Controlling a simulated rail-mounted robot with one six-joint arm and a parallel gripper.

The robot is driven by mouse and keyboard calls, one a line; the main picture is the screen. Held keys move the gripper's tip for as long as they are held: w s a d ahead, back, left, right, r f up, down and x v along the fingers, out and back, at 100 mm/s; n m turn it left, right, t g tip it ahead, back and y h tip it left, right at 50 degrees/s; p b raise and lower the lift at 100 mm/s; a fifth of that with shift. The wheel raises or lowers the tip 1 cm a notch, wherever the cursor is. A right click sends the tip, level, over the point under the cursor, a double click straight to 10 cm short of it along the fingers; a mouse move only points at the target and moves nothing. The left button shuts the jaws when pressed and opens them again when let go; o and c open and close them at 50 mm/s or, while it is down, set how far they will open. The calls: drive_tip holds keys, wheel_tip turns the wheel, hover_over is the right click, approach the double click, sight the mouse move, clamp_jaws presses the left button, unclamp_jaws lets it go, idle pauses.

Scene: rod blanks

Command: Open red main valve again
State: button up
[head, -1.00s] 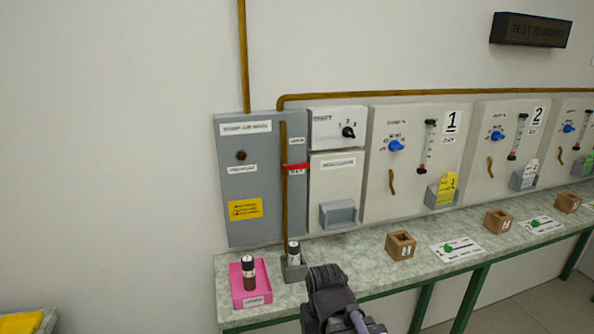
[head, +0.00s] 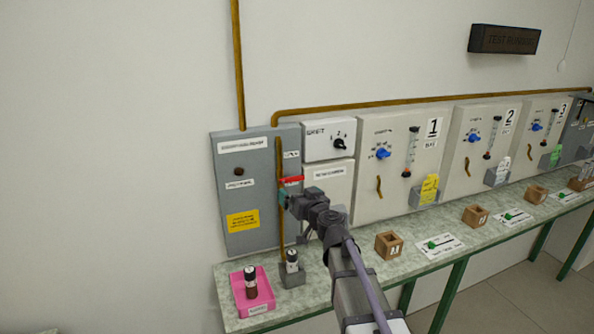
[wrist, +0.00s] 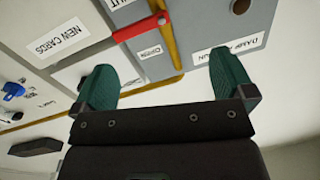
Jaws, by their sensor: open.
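The red main valve (head: 292,180) is a red lever on the brown vertical pipe at the right side of the grey panel (head: 250,165). In the head view it lies about level, pointing right, across the pipe. In the wrist view the red lever (wrist: 134,28) lies beyond the fingertips, with a small label reading OPEN (wrist: 150,51) beside it. My gripper (head: 285,198) is just below the lever in the head view. In the wrist view my gripper (wrist: 160,62) has its green fingers wide apart, with nothing between them. The lever looks untouched.
A pink tray (head: 268,288) with a dark capped vial and a grey holder (head: 292,277) with another vial stand on the bench below. Wooden blocks (head: 388,245) stand along the bench.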

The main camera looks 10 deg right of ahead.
sight(293, 178)
drive_tip(key=shift+n+t+h, duration=0.3)
drive_tip(key=shift+n+h, duration=0.1)
drive_tip(key=shift+h, duration=0.5)
drive_tip(key=w, duration=1.1)
drive_tip(key=shift+s+r, duration=0.1)
drive_tip(key=shift+c, duration=0.3)
drive_tip(key=c, duration=0.9)
